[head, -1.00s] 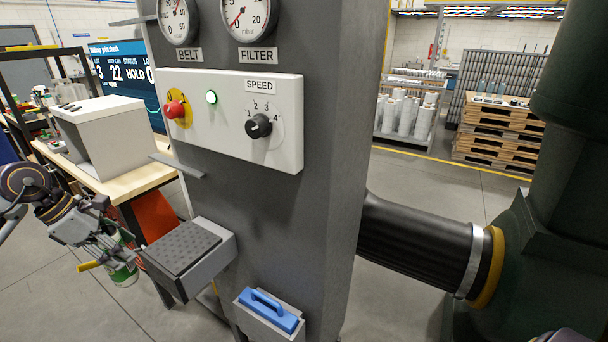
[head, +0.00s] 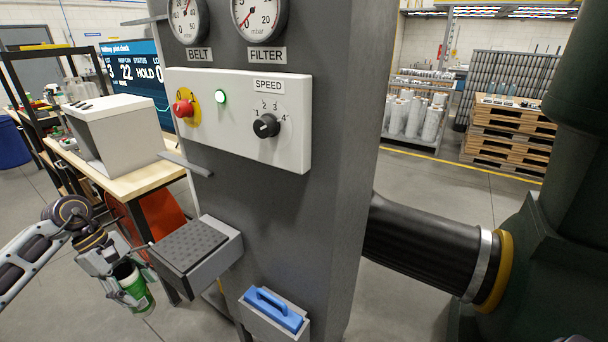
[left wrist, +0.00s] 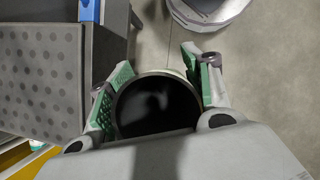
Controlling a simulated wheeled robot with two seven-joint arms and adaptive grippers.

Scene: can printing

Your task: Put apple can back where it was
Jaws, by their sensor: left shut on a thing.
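The can (head: 132,284), green and white with a dark open top, is held in my left gripper (head: 122,272) at the lower left of the head view. The left wrist view looks down on its dark round opening (left wrist: 157,106), with a green-padded finger on each side of it. The gripper is shut on the can. The can hangs roughly upright, left of the dotted grey ledge and clear of it. Its label is too small to read, so I cannot tell if it is the apple can.
The dotted grey ledge (head: 188,247) sticks out from the grey machine column (head: 256,205). A blue-handled block (head: 273,308) sits low on the column. A wooden bench (head: 140,181) with a grey-white box (head: 112,132) stands behind at left. A black hose (head: 420,245) runs right.

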